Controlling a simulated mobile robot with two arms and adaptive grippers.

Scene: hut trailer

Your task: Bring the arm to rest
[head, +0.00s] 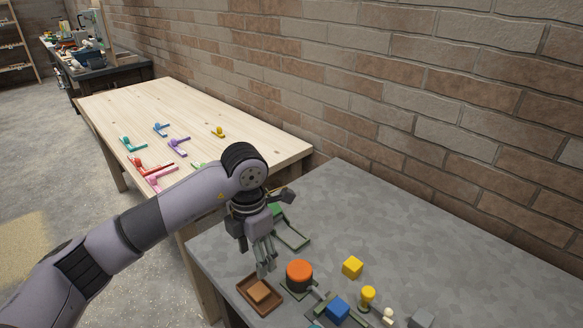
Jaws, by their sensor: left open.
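My left arm comes in from the lower left and bends down over the grey table (385,215). My left gripper (265,270) points down, open, just above the far edge of a small brown tray (243,284). A light brown block (260,291) lies in the tray, just below the fingertips. The gripper appears empty. I cannot tell whether the fingertips touch the tray. My right gripper is not in view.
Right of the tray are an orange-topped cylinder (299,271), a yellow cube (352,267), a blue cube (337,309) and a yellow peg (367,295). A green frame (293,238) lies behind. A wooden table (190,110) holds coloured pieces. A brick wall (400,80) runs behind.

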